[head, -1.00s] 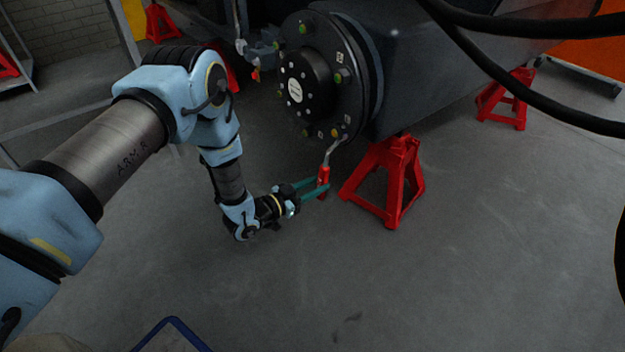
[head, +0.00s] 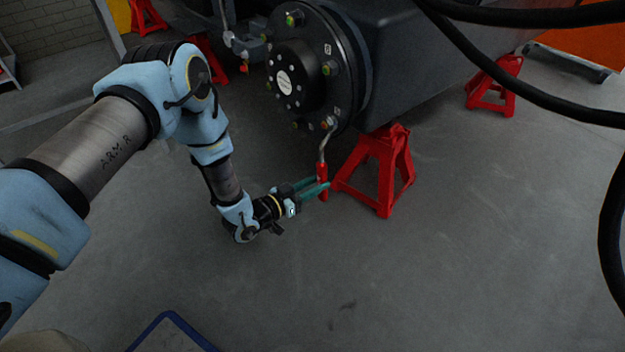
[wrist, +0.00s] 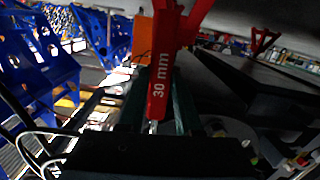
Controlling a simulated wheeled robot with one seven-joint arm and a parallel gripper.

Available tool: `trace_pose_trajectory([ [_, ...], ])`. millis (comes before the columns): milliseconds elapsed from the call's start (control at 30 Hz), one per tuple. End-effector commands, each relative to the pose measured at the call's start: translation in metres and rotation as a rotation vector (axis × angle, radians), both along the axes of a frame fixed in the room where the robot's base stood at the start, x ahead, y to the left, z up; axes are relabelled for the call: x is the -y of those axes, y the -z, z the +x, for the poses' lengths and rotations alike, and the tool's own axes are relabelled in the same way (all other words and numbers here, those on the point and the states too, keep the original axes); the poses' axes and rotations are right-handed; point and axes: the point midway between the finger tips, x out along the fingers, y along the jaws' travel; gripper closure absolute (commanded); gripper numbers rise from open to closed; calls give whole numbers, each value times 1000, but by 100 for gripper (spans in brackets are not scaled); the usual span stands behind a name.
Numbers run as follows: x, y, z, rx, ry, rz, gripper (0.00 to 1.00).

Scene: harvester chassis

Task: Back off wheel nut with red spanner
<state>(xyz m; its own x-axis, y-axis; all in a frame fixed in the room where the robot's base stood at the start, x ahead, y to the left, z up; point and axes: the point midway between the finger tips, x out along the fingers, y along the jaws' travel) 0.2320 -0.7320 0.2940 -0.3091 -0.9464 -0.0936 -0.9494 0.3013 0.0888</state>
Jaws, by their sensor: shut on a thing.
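My gripper (head: 318,188) is shut on the red handle of the spanner (head: 322,174). In the head view the spanner stands nearly upright, its grey shaft rising to the lower edge of the round black wheel hub (head: 318,70). Its head is at a wheel nut (head: 329,122) at the hub's bottom; I cannot tell how fully it sits on it. Several other nuts with coloured marks ring the hub. In the wrist view the red spanner (wrist: 160,85) shows "30 mm" on its handle, between the teal fingers.
A red axle stand (head: 382,170) stands close to the right of my gripper, under the dark chassis. Another red stand (head: 494,86) is further back right. Black hoses (head: 520,75) hang across the upper right. A blue-edged thing (head: 165,320) lies at the bottom. The floor between is clear.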

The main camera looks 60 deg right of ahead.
Motion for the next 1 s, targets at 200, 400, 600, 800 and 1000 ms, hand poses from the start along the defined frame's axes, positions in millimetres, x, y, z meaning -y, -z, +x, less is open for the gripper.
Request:
trace_pose_trajectory([
  [200,0,0,0,-2,0,-1,100],
  [400,-1,-1,-3,-18,-1,5,100],
  [600,-5,-4,-14,-85,0,26,100],
  [800,-8,-6,-26,-159,-1,48,100],
  [1000,-10,-6,-30,-185,0,57,100],
])
